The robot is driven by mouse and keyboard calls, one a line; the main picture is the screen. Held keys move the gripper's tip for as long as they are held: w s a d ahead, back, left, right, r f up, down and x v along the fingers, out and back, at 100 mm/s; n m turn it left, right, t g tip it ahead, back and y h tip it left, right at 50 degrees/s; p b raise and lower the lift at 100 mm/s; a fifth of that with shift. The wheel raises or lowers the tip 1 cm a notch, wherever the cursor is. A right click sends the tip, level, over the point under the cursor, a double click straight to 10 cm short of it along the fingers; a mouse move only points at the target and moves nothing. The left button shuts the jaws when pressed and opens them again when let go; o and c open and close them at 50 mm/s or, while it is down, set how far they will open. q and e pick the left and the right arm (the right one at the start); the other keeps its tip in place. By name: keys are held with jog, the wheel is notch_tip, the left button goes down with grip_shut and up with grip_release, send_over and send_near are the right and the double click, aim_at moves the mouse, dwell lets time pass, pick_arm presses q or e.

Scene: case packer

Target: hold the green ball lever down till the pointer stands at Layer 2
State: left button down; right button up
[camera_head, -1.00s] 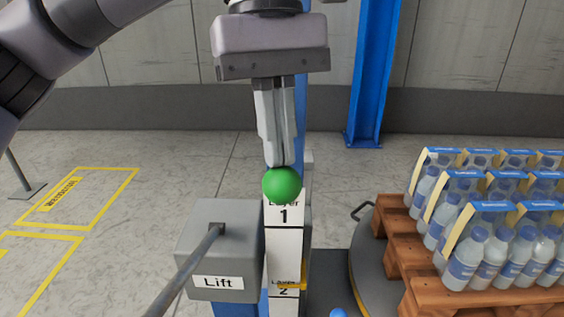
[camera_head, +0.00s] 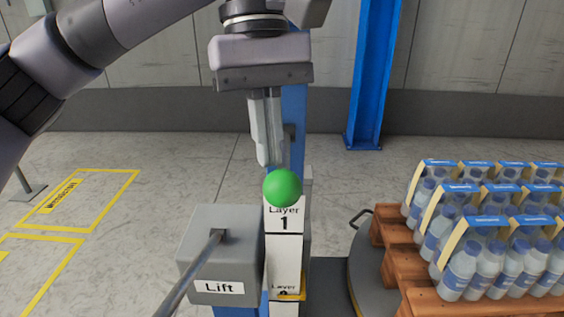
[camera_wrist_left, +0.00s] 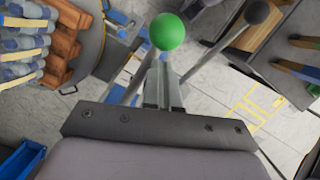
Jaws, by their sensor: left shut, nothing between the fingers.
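The green ball (camera_head: 282,187) shows in front of the upright white scale (camera_head: 285,248), just below my left gripper (camera_head: 270,164). The gripper is shut and empty and points down; its tips are at the ball's upper left. I cannot tell whether they touch it. In the left wrist view the ball (camera_wrist_left: 167,32) is just beyond the fingertips (camera_wrist_left: 162,62). The yellow pointer (camera_head: 290,297) is at the Layer 2 label and partly covers its digit. Most of the green ball's rod is hidden in the head view. My right gripper is not in view.
A grey box marked Lift (camera_head: 218,265) stands left of the scale, with a grey rod (camera_head: 190,272) coming from it. A dark ball (camera_wrist_left: 257,12) is on another rod. At right, bottle packs (camera_head: 480,240) stand on a wooden pallet (camera_head: 395,255). A blue column (camera_head: 372,80) stands behind.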

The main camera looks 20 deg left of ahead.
pick_arm(q)
jog(key=p+v, duration=0.2)
jog(key=v, duration=0.5)
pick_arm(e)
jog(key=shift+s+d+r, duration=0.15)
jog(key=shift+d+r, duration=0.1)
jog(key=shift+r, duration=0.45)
